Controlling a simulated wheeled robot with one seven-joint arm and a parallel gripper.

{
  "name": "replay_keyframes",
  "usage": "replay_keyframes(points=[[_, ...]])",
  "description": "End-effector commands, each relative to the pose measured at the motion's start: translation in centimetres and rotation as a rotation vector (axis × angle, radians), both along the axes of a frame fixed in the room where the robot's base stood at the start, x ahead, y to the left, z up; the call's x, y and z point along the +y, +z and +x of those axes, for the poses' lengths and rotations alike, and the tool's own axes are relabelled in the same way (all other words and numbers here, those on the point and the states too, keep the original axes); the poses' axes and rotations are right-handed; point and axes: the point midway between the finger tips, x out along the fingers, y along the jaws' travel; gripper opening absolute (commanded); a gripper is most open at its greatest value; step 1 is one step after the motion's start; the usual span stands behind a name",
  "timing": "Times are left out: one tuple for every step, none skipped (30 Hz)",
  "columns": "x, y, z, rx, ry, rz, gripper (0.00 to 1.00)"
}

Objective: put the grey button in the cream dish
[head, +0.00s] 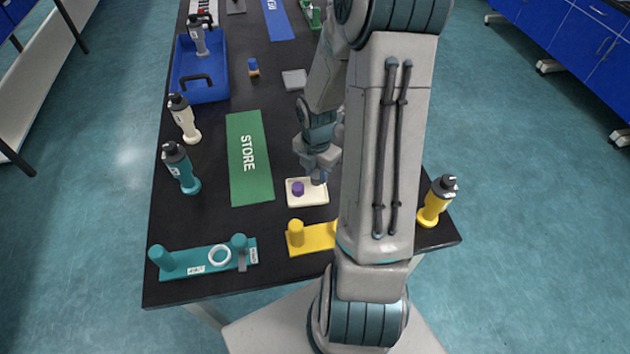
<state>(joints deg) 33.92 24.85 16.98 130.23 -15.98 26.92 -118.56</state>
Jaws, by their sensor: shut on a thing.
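The cream dish (311,201) lies on the black table, left of my arm. A purple button (298,189) sits in its left part. My gripper (318,177) points down over the dish's upper right part. It is shut on a small grey piece that looks like the grey button, mostly hidden by the fingers. I cannot tell whether this piece touches the dish floor.
A green STORE mat (249,160) lies left of the dish. A yellow fixture (313,238) and a teal fixture (205,262) are in front. Bottles stand along the left, with a yellow bottle (437,202) at right. A blue tray (203,92) is farther back.

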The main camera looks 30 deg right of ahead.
Motion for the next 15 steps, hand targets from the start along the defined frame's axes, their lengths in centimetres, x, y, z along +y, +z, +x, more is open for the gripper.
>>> replay_keyframes(points=[[0.2, -0.2, 0.1, 0.0, 0.001, 0.0, 0.08], [0.3, -0.2, 0.1, 0.0, 0.001, 0.0, 0.08], [0.3, -0.5, 0.1, 0.001, 0.001, 0.0, 0.08], [0.3, -0.8, 0.1, 0.003, 0.001, 0.001, 0.08], [0.4, -1.1, 0.1, 0.003, 0.001, 0.001, 0.08], [0.4, -1.8, 0.1, 0.004, 0.002, 0.001, 0.08], [0.4, -2.2, 0.1, 0.005, 0.001, 0.002, 0.08], [0.4, -2.7, 0.1, 0.004, 0.001, 0.001, 0.08], [0.4, -3.2, 0.1, 0.004, 0.001, 0.002, 0.08], [0.4, -3.5, 0.1, 0.004, 0.001, 0.001, 0.08], [0.4, -3.7, 0.1, 0.003, 0.001, 0.001, 0.08], [0.3, -4.0, 0.1, 0.003, 0.001, 0.001, 0.08], [0.3, -4.1, 0.1, 0.003, 0.0, 0.001, 0.08], [0.3, -4.2, 0.1, 0.001, 0.0, 0.0, 0.08], [0.3, -4.2, 0.1, 0.001, 0.0, 0.0, 0.08]])
